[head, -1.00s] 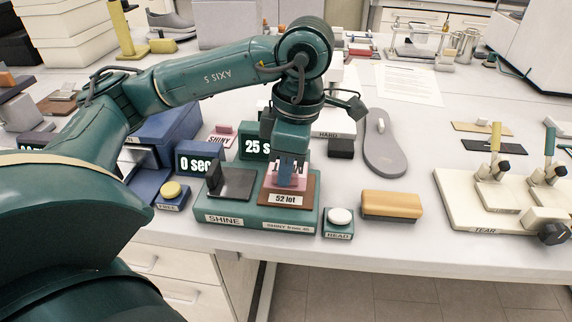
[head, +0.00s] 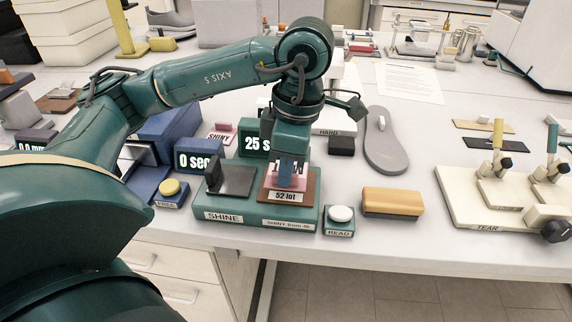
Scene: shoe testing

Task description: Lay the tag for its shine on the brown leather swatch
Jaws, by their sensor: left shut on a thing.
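The brown leather swatch (head: 304,184) lies on the right part of the green SHINE stand (head: 208,205), with a white label reading "52 lot" at its front. My left gripper (head: 287,182) points straight down over the swatch. It is shut on a pink tag (head: 272,183), which is low over the swatch or touching it; I cannot tell which. The fingers hide part of the tag, and no writing on it can be read. Another pink tag, marked SHINY (head: 221,136), stands behind the SHINE stand. My right gripper is not in view.
Displays read "0 sec" (head: 196,160) and "25 s".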

